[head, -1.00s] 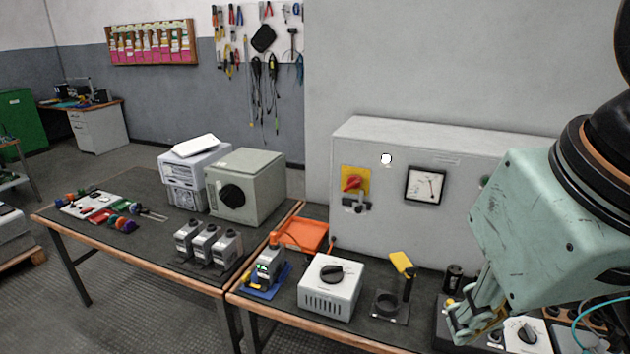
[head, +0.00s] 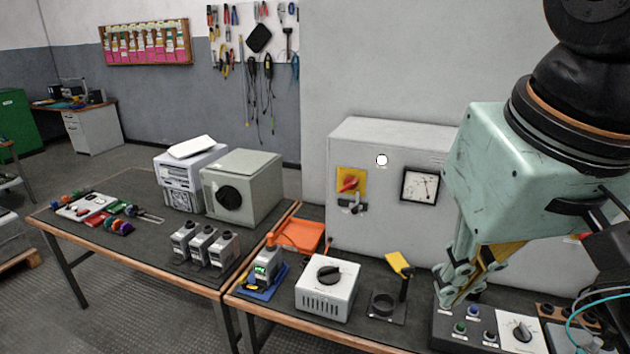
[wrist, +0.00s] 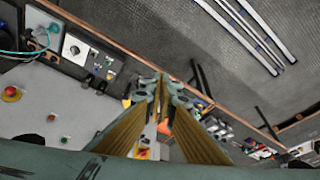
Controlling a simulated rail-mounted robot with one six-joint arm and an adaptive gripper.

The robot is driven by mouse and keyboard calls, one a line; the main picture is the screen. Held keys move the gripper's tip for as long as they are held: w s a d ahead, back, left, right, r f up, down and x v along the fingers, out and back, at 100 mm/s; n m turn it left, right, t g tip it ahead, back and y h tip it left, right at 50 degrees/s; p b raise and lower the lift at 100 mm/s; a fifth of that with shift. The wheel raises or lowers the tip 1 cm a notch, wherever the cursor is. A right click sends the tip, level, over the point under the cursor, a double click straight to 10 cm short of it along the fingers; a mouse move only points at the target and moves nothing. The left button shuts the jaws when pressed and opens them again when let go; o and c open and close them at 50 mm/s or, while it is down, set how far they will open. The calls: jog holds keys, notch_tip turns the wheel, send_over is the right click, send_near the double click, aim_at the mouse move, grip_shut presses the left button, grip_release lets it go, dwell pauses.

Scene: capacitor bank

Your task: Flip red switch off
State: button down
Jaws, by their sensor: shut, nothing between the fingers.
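The red switch (head: 349,183) is a red rotary handle on a yellow plate, on the front of the large grey cabinet (head: 378,221). A grey latch-like part with a black piece sits just below it. In the wrist view a small red and yellow spot (wrist: 143,153) shows beside the fingers, probably this switch. My gripper (head: 448,298) hangs in front of the cabinet, right of and lower than the switch, apart from it. Its fingers are shut and empty; in the wrist view the fingertips (wrist: 160,88) meet above the bench edge.
A gauge (head: 420,187) and a white lamp (head: 382,160) are on the cabinet front. A yellow-topped lever (head: 400,264) stands on the bench left of my gripper. A control panel (head: 455,342) lies below it. A white dial box (head: 328,288) and an orange tray (head: 301,235) stand further left.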

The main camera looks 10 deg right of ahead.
aim_at(349, 185)
jog(key=w+r+m+h+p, duration=0.1)
jog(key=w+r+p, duration=0.2)
jog(key=w, duration=0.9)
jog(key=w+r+m+g+p, duration=0.1)
jog(key=w+r+p, duration=0.2)
jog(key=w, duration=1)
jog(key=w+r+m+h+p, duration=0.1)
jog(key=w+r+p, duration=0.25)
jog(key=w, duration=0.85)
jog(key=w+a+f+m+p, duration=0.1)
jog(key=w+a+f+p, duration=0.1)
jog(key=w+f, duration=0.4)
jog(key=w+a+f+h+p, duration=0.1)
jog(key=w+f, duration=0.5)
jog(key=w, duration=1)
jog(key=w+a+f+m+g+h+p, duration=0.1)
jog(key=w+a+f+p, duration=0.2)
jog(key=w, duration=0.8)
jog(key=shift+w+a+f+m+p, duration=0.3)
jog(key=shift+f+p, duration=0.95)
jog(key=shift+f, duration=0.45)
jog(key=shift+d+f, duration=0.1)
